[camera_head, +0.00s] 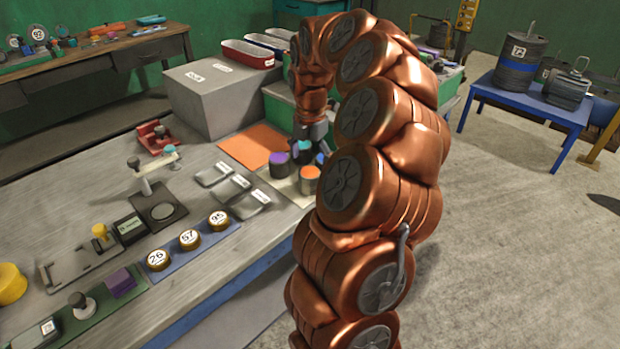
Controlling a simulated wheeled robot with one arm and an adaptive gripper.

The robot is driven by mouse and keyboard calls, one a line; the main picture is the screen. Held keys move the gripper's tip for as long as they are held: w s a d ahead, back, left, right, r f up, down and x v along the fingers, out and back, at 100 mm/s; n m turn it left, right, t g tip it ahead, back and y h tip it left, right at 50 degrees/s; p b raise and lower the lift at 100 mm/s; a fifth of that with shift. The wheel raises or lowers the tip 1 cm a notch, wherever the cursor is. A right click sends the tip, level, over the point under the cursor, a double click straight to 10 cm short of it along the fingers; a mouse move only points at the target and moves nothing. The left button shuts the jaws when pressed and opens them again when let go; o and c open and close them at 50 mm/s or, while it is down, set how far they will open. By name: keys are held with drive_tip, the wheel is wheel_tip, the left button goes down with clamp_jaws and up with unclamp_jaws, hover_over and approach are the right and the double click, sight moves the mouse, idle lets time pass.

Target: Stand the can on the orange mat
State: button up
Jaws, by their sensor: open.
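The orange mat (246,149) lies flat on the grey workbench, its visible part bare. Beside it, to the right and nearer, several small cans stand on a pale board (288,187). I cannot tell which can is the task's. My gripper (312,146) is open, pointing down over the far side of this group. Its fingers are small and partly hidden, and I cannot tell whether they touch a can.
A grey box (218,98) stands behind the mat. Shallow grey trays (233,188) lie in front of it. Weights numbered 26, 57 and 95 sit on a blue strip (205,243). A red fixture (155,139) is left. Open floor lies right, before a blue table (530,104).

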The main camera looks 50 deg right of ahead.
sight(309, 172)
drive_tip(key=shift+w+f+p, duration=0.2)
drive_tip(key=shift+f+p, duration=0.7)
drive_tip(key=shift+f, duration=2.95)
drive_tip(key=shift+d, duration=0.1)
drive_tip(key=c, duration=1.5)
drive_tip(key=shift+r, duration=0.1)
